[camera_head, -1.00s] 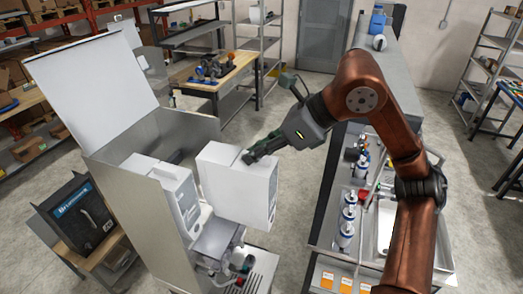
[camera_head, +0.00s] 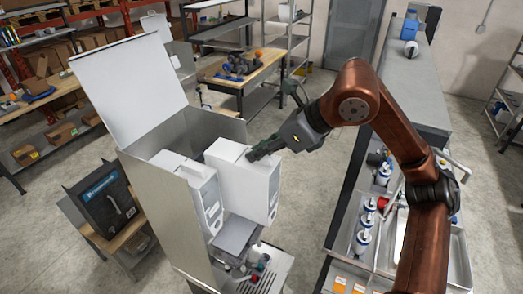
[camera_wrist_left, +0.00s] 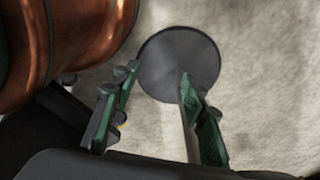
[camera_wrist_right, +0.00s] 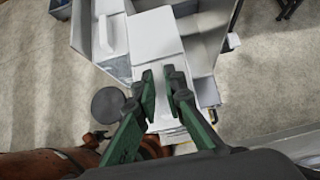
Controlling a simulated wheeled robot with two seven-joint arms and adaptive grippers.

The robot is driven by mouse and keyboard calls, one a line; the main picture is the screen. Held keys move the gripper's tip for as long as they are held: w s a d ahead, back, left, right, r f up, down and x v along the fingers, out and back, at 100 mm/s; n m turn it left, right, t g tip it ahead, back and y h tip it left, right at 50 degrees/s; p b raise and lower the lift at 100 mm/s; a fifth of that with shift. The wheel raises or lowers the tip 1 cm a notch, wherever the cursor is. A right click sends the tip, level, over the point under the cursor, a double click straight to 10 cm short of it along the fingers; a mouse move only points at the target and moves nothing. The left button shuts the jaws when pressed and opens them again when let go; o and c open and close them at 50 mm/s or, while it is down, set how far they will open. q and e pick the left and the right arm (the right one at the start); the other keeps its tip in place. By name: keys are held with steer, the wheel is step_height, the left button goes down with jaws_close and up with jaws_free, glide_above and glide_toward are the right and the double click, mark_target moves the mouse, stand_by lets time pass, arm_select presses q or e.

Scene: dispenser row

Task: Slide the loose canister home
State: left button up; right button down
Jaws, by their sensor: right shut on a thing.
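The loose canister (camera_head: 247,190) is a white box, upright, at the front right of the open steel dispenser cabinet (camera_head: 150,205). A matching white canister (camera_head: 190,188) stands inside to its left. My right gripper (camera_head: 258,153) is shut on the loose canister at its top edge, coming from the right. In the right wrist view, the green fingers (camera_wrist_right: 163,76) sit over white surfaces, and the exact grip is hard to make out. How the canister's base meets the cabinet is unclear. My left gripper (camera_wrist_left: 155,100) shows only in its wrist view, fingers apart and empty.
The cabinet's lid (camera_head: 130,85) stands open behind the canisters. A grey platform and spouts (camera_head: 240,240) are below them. A counter with bottles (camera_head: 365,225) and a metal tray runs along the right. A black box (camera_head: 103,200) stands on a side table at left.

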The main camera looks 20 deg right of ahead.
mark_target(223, 149)
steer(key=shift+r, duration=0.1)
steer(key=shift+w+a+p, duration=0.6)
steer(key=shift+w+a, duration=0.25)
steer(key=shift+a, duration=0.1)
steer(key=shift+w+a+f+p, duration=0.2)
steer(key=shift+w+a+p, duration=0.7)
steer(key=shift+w+a, duration=1)
steer(key=shift+b+x, duration=0.45)
steer(key=shift+x, duration=0.7)
steer(key=shift+d, duration=0.15)
steer(key=shift+s+f, duration=0.1)
